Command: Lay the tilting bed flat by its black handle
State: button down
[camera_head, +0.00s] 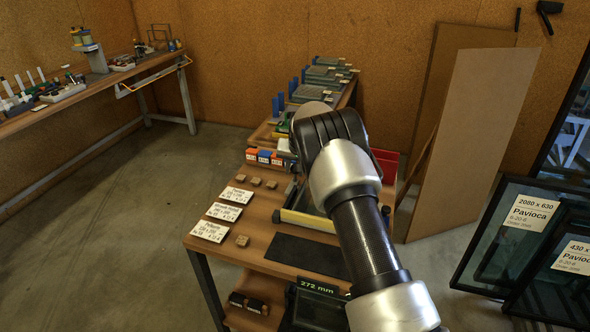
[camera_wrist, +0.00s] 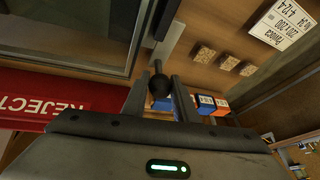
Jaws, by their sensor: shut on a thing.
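The black handle (camera_wrist: 158,83) shows in the wrist view as a small dark knob on a thin stem. My gripper (camera_wrist: 158,92) has its two fingers on either side of the knob and is shut on it. The tilting bed, with a grey metal frame (camera_wrist: 146,38) around a dark pane, fills the upper left of the wrist view. In the head view a yellow and grey edge of the bed (camera_head: 306,221) shows left of my arm; my arm hides most of the bed, the handle and my gripper. I cannot tell the bed's exact tilt.
Wooden blocks (camera_wrist: 205,53) and a label card (camera_wrist: 281,22) lie beside the frame on the wooden bench (camera_head: 262,209). Orange and blue boxes (camera_wrist: 207,102) stand close to my gripper. A red REJECT bin (camera_wrist: 60,103) lies left of it. Framed panes (camera_head: 510,225) lean at right.

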jog(key=c, duration=1.7)
grip_release()
jog(key=shift+f, duration=0.3)
jog(key=shift+r, duration=0.1)
jog(key=v, duration=1.7)
jog(key=shift+d+r+p, duration=0.1)
jog(key=shift+r+p, duration=0.1)
jog(key=shift+p, duration=0.15)
